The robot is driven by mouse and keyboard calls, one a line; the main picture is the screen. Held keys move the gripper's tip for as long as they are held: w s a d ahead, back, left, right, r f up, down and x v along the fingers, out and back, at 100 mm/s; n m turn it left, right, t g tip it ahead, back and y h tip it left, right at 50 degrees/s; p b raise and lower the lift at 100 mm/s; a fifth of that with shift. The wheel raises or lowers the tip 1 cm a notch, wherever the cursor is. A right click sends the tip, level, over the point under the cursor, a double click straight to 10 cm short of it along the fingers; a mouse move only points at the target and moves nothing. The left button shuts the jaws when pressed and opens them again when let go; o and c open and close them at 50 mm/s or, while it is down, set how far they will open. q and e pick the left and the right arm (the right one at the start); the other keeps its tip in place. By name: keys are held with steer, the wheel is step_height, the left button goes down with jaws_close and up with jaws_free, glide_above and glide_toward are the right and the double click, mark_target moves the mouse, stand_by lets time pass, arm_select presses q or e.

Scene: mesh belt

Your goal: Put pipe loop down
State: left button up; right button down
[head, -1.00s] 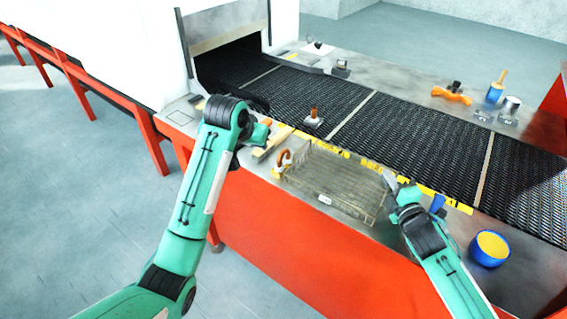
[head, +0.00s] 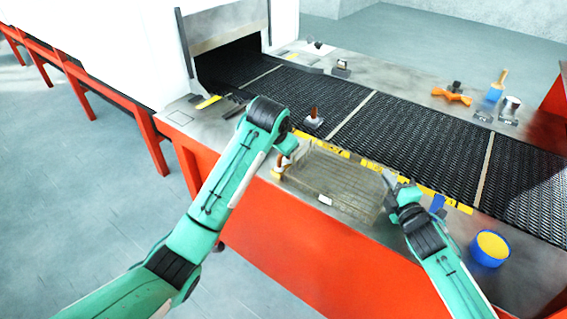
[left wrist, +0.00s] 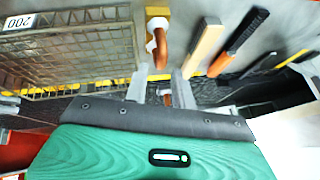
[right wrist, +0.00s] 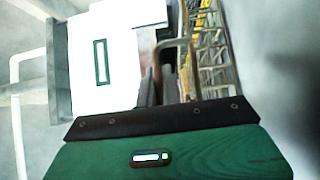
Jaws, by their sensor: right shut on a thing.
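A copper-coloured pipe loop (head: 285,160) stands at the left end of the wire basket (head: 335,181) on the near ledge. It also shows in the left wrist view (left wrist: 160,48), close to a white and yellow piece. My left gripper (left wrist: 160,88) is at this loop, its fingers apart; the head view mostly hides it behind the arm. I cannot tell whether the fingers touch the loop. My right gripper (right wrist: 166,88) is at the basket's right end, shut on a bent brass-coloured bar (right wrist: 172,43) beside the basket wires.
The black mesh belt (head: 390,130) runs behind the basket, with a copper-topped piece (head: 314,116) on it. A blue tub (head: 490,249) stands at the right. Dark- and light-handled tools (left wrist: 240,42) lie beside the loop. An orange object (head: 452,97) lies on the far ledge.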

mark_target(284, 160)
arm_select(q)
steer(key=x, duration=0.4)
steer(key=shift+w, duration=0.25)
steer(key=shift+c, duration=0.5)
jaws_close()
stand_by(0.7)
